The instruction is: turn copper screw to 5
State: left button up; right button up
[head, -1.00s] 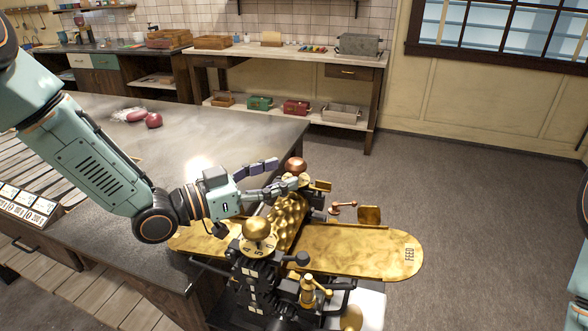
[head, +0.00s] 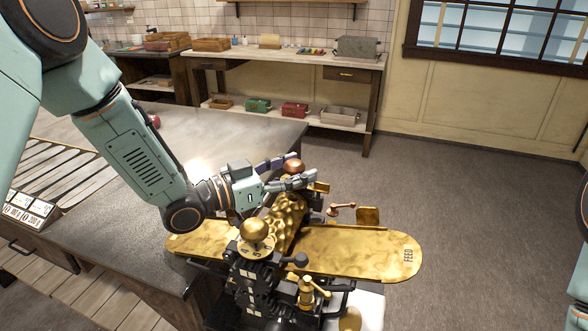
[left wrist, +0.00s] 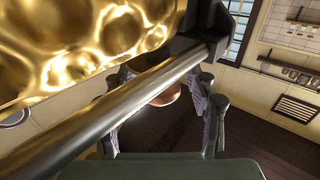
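The copper screw's round knob (head: 293,167) stands on the far end of the brass drop roller, past the dimpled brass roller (head: 284,222). My left gripper (head: 299,170) reaches it from the left, with its fingers spread on either side of the knob. In the left wrist view the copper knob (left wrist: 166,96) shows between the two open fingers, partly hidden behind a dark metal bar (left wrist: 110,115). I cannot tell whether a finger touches the knob. No number on the copper screw can be read. My right gripper is not in view.
A brass-topped screw (head: 255,230) with a numbered dial stands at the near end. A brass feed plate (head: 350,252) extends right, and a copper-handled crank (head: 342,207) sits beside the roller. The grey table (head: 235,130) lies left and behind; open floor lies right.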

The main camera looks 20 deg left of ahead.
pick_arm(q)
jog(key=c, duration=1)
jog(key=shift+o, duration=0.2)
jog(key=shift+n+t+y, duration=0.3)
jog(key=o, duration=1.2)
jog(key=shift+s, duration=0.1)
jog(key=shift+c, duration=0.2)
jog(key=shift+v, duration=3.75)
